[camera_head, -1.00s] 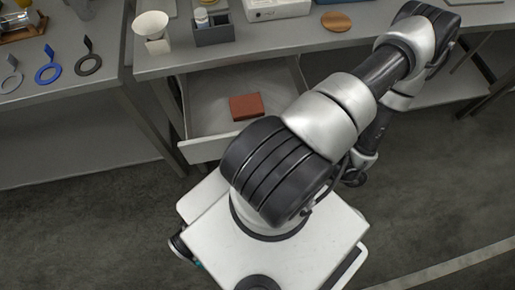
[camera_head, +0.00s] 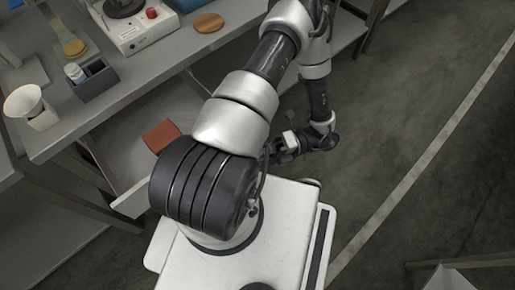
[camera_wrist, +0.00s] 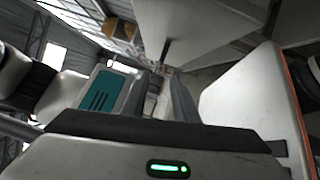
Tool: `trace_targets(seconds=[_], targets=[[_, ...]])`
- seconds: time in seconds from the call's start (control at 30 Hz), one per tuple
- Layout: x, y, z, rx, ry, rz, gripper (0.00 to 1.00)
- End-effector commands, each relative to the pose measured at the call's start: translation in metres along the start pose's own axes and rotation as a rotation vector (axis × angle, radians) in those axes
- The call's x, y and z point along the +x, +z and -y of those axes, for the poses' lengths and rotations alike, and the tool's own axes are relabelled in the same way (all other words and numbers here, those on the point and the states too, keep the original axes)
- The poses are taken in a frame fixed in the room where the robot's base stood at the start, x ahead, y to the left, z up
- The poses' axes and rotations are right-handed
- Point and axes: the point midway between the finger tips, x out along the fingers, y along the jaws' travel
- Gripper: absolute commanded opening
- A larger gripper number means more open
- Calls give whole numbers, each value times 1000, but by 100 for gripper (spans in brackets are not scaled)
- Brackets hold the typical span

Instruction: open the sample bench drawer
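The sample bench drawer (camera_head: 122,150) is pulled out below the bench top in the head view. Its inside shows, and a red-brown block (camera_head: 161,136) lies in it. My arm's shoulder hides the right part of the drawer. My gripper (camera_head: 272,155) is low, to the right of the drawer and apart from it. In the wrist view my gripper (camera_wrist: 158,92) has its two fingers apart with nothing seen between them. The drawer cannot be made out for certain in the wrist view.
The bench top (camera_head: 100,112) carries a white funnel-shaped cup (camera_head: 28,104), a dark grey holder (camera_head: 95,80), a white device (camera_head: 138,30) and a round wooden disc (camera_head: 209,23). Bench legs stand near the drawer.

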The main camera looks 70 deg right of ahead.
Motion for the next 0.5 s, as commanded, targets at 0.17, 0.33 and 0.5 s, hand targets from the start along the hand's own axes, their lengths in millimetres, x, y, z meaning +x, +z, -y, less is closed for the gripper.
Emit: trace_targets(seconds=[0.17,0.33,0.5], targets=[[-34,0,1,-1,-2,1,26],[-50,0,0,-2,-1,1,26],[-54,0,0,0,0,1,26]])
